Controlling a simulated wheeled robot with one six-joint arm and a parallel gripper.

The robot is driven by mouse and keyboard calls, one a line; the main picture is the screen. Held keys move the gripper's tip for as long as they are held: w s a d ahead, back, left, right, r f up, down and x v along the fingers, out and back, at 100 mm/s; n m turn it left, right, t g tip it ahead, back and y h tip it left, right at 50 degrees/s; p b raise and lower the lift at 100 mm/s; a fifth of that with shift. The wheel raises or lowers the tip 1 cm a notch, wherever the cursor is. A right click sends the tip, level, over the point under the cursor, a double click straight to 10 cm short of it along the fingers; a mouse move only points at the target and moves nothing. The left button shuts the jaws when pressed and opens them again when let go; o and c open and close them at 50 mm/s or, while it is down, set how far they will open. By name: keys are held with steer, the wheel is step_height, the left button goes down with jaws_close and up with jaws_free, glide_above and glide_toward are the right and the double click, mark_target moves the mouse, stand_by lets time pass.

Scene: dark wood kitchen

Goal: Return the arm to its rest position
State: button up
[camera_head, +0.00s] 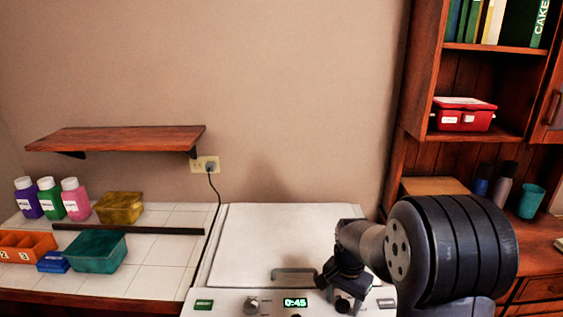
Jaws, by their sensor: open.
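My arm enters from the lower right, with a large dark ribbed joint in front of the wooden cabinet. It is folded, with the forearm pointing left. My gripper (333,290) is small and dark in this view, hanging over the front right of the white appliance (265,235). It is open and I see nothing held in it. It is to the right of the appliance's grey handle (293,271) and overlaps the front panel near a dark knob. I cannot tell whether it touches the panel. The timer (295,302) reads 0:45.
A tiled counter on the left holds several bottles (49,198), a yellow bin (119,208), a teal bin (95,250), an orange divided tray (27,246) and a small blue box (53,262). A wooden shelf (115,139) is empty. The cabinet (420,80) holds a red box (463,115).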

steer(key=shift+m, duration=1.6)
